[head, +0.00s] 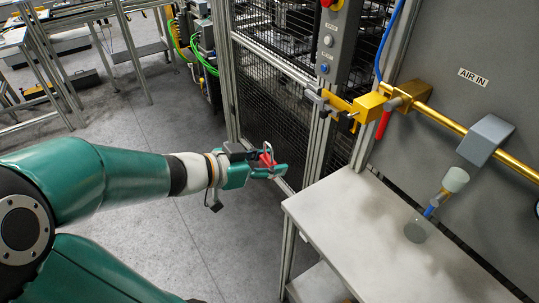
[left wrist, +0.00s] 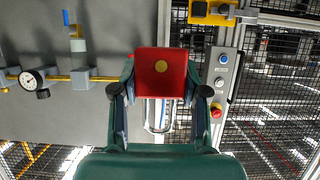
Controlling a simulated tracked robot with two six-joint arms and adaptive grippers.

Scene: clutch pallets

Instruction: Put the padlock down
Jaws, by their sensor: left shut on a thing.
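A red padlock (head: 266,157) with a yellow round spot is held by my left gripper (head: 268,165). The left wrist view shows the padlock (left wrist: 160,75) closely, between the two fingers of the gripper (left wrist: 160,90), with its metal shackle towards the bottom of that picture. In the head view the gripper and padlock are in the air left of the grey table (head: 365,225), apart from its top. My right gripper is in neither view.
A mesh fence (head: 278,120) stands behind the gripper. A control box (head: 338,45) and a yellow latch (head: 368,106) are on the frame. A yellow pipe (head: 455,125) runs along the panel.

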